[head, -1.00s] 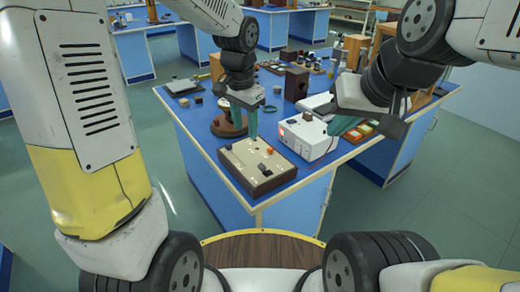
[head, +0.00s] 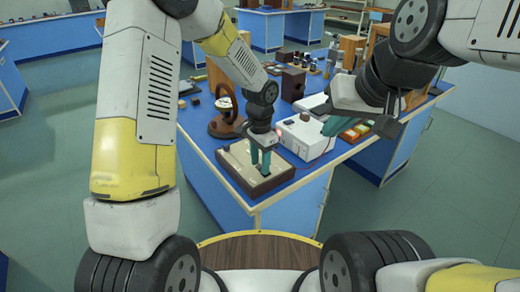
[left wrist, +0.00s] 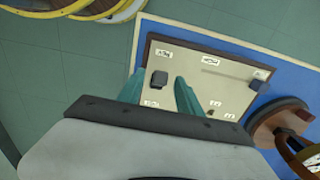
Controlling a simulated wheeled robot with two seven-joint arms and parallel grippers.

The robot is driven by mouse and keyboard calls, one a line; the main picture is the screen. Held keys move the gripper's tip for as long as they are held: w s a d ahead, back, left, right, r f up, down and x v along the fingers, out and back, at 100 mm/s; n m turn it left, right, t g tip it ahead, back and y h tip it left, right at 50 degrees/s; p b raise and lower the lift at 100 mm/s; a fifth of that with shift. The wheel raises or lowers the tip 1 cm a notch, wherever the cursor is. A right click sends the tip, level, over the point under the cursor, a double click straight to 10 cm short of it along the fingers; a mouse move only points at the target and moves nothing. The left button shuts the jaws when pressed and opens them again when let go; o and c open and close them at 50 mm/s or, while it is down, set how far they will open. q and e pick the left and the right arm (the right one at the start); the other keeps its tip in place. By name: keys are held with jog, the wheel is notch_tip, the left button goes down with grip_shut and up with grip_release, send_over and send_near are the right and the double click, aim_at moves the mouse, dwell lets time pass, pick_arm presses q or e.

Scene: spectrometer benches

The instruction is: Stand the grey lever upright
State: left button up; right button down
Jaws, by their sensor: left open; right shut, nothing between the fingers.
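A cream panel in a dark wooden frame (head: 228,165) lies on the blue bench. In the left wrist view the panel (left wrist: 215,88) carries a dark grey block-like piece (left wrist: 159,79), which looks like the grey lever, though its lean is hard to tell. My left gripper (head: 261,168) is open and points down low over the panel. In the left wrist view its teal fingers (left wrist: 157,84) appear on either side of the dark grey piece, and contact cannot be told. In the head view the gripper hides this piece. My right gripper (head: 328,129) is shut and empty, above the bench on the right.
A second dark piece (left wrist: 258,78) sits near the panel's far end. A wheel on a wooden base (head: 226,122) stands close behind the panel. A white box (head: 306,138) stands to its right. Small coloured blocks (head: 355,132) lie beyond, near the right gripper.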

pick_arm(q)
jog(key=shift+f, duration=0.15)
grip_shut()
jog(key=shift+w+d+g+y, duration=0.35)
jog(key=shift+d+g+y, duration=0.2)
jog(key=shift+y, duration=0.15)
jog(key=d+g+y, duration=0.1)
jog(key=w+g+y, duration=0.1)
jog(key=y, duration=0.1)
jog(key=shift+w+d, duration=0.2)
jog(key=shift+d, duration=0.2)
jog(key=shift+r, duration=0.2)
grip_release()
